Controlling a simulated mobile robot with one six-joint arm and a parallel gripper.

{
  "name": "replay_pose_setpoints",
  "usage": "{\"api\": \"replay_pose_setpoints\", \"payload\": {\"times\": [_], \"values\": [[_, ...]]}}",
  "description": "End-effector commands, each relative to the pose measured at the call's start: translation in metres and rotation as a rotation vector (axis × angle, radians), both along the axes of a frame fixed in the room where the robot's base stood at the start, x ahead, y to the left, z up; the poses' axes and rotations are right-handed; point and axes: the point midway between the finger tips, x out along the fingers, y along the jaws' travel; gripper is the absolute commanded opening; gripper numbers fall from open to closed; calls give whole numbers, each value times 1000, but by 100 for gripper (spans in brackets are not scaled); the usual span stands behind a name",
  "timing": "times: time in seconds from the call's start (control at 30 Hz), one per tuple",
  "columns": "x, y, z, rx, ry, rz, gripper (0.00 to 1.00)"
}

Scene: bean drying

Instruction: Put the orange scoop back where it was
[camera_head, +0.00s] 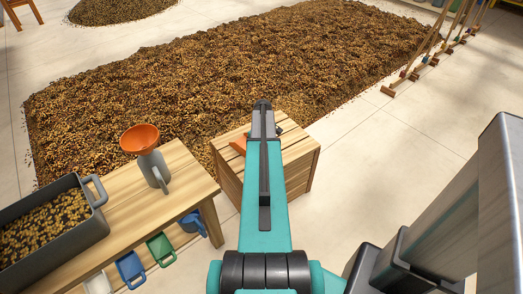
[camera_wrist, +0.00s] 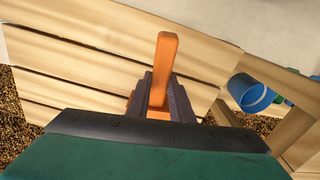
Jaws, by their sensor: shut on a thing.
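The orange scoop (camera_wrist: 166,65) is in my gripper (camera_wrist: 158,100), its orange handle standing up between the dark jaws in the wrist view. More orange shows low beside the jaws; the rest of the scoop is hidden. In the head view a small orange part of the scoop (camera_head: 238,146) shows left of my arm, over the slatted wooden box (camera_head: 302,158). My arm hides most of the gripper there. I cannot tell whether the scoop touches the box. Blue (camera_head: 131,268) and green (camera_head: 160,248) scoops hang along the side of the wooden bench (camera_head: 190,177).
On the bench stand a grey bin (camera_head: 97,192) of beans and a grey jug (camera_head: 154,170) with an orange funnel (camera_head: 140,138) on top. Another blue scoop (camera_head: 192,223) hangs near the bench leg. A bean heap (camera_head: 220,75) lies behind. Floor (camera_head: 370,165) at right is clear.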

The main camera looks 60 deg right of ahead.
Motion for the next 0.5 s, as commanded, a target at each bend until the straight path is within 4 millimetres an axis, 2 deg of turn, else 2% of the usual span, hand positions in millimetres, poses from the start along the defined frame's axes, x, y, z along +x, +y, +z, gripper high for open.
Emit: {"api": "replay_pose_setpoints", "payload": {"times": [0.5], "values": [[0, 0, -7, 0, 0, 0, 0]]}}
